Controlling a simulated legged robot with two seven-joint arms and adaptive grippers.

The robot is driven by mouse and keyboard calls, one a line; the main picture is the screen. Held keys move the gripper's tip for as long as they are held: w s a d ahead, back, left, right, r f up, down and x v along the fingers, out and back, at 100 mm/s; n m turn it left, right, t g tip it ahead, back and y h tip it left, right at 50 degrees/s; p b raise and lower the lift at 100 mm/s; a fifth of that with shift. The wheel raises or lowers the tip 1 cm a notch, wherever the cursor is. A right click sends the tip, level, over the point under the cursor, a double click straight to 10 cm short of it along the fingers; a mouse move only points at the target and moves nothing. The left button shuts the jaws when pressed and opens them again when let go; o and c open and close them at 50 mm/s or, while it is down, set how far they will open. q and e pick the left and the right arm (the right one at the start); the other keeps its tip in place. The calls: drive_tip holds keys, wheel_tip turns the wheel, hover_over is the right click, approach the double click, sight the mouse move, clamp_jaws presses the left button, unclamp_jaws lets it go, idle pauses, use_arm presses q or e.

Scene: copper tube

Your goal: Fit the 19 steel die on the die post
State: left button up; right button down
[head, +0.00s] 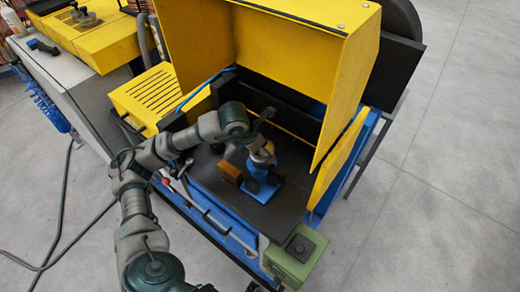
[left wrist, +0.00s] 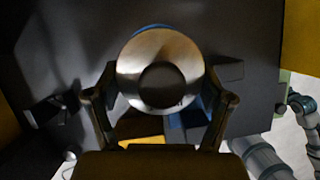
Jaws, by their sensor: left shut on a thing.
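The steel die is a shiny round ring with a dark central hole, between my fingers in the left wrist view (left wrist: 160,55). In the head view the die (head: 263,154) is small and partly hidden by my left gripper. My left gripper (left wrist: 160,103) is shut on the die, with one finger on each side; in the head view it is above the blue fixture (head: 263,191). The die post is hidden beneath the die and gripper, so I cannot tell whether the die is around it or above it. My right gripper is out of view.
A yellow-brown block (head: 230,171) stands left of the blue fixture on the dark machine bed (head: 218,186). The raised yellow hood (head: 285,50) and side panel (head: 338,158) enclose the back and right. A green box (head: 296,257) sits at the front corner.

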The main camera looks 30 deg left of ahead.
use_arm(q)
drive_tip(key=shift+f+b, duration=0.5)
idle(0.8)
drive_tip(key=o, duration=1.7)
drive_tip(key=shift+f, duration=0.1)
drive_tip(key=v, duration=1.2)
